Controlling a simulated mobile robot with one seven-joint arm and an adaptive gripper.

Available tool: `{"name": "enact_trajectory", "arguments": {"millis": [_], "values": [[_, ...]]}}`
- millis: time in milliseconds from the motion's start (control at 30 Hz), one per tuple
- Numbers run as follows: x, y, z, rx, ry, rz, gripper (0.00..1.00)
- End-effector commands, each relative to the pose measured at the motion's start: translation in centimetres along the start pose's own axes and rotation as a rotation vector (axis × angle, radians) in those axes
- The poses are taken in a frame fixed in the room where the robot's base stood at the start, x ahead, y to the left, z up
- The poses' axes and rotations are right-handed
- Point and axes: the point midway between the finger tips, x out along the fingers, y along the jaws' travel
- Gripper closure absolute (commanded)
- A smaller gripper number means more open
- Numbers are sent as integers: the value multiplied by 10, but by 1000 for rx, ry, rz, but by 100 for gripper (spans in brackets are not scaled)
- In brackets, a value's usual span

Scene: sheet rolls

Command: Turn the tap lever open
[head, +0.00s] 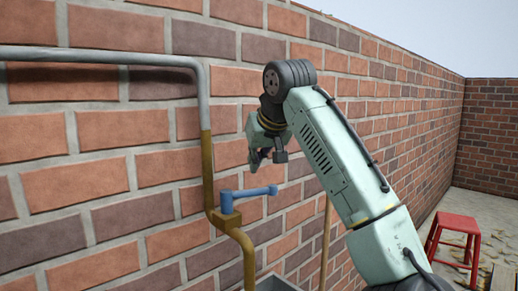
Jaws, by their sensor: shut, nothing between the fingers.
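The blue tap lever (252,192) sits on a brass tap body (222,219) on the brick wall. It points to the right, roughly level, with its rounded end free. My gripper (254,160) is shut and empty. It appears above the right part of the lever, with a small gap in the picture. It is small and partly hidden by my wrist, so its depth from the lever is hard to tell.
A grey and brass pipe (207,150) runs along the wall and down through the tap. A grey container (277,284) shows below the spout. A wooden pole (326,240) leans at the wall. A red stool (457,228) stands at the right on leaf-strewn ground.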

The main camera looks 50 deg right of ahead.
Motion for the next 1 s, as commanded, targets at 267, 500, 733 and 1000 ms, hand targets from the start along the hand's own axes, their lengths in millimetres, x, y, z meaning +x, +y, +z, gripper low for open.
{"name": "enact_trajectory", "arguments": {"millis": [267, 500, 733, 1000], "values": [[34, 2, 9, -1, 3, 6, 100], [24, 1, 29, -1, 2, 3, 100], [22, 0, 34, 0, 1, 0, 100], [22, -1, 34, 0, 1, 1, 100]]}}
